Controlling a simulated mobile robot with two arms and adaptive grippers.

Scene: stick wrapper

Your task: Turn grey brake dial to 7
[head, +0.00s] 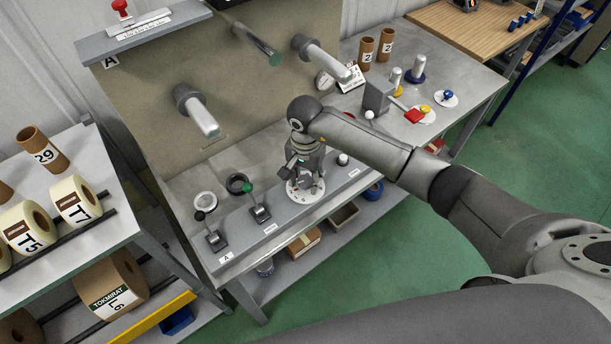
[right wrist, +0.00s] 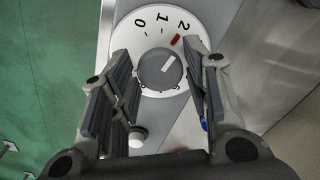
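The brake dial is a white disc (right wrist: 130,27) with a grey round knob (right wrist: 152,80) at its centre, in the right wrist view. The figures 0, 1 and 2 show along its top, with a red mark just below the 2. A white line on the knob points up and to the right, towards the red mark. My right gripper (right wrist: 163,65) is open, with one finger on each side of the knob and visible gaps between. In the head view the right gripper (head: 306,184) is over the dial's white disc (head: 293,191) and hides its knob. My left gripper is not in view.
A white-topped button (head: 343,159) stands right of the dial, and a green-knobbed lever (head: 248,188) and a black lever (head: 201,215) stand left. A roller (head: 203,119) juts out behind. The panel's front edge is close to the dial.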

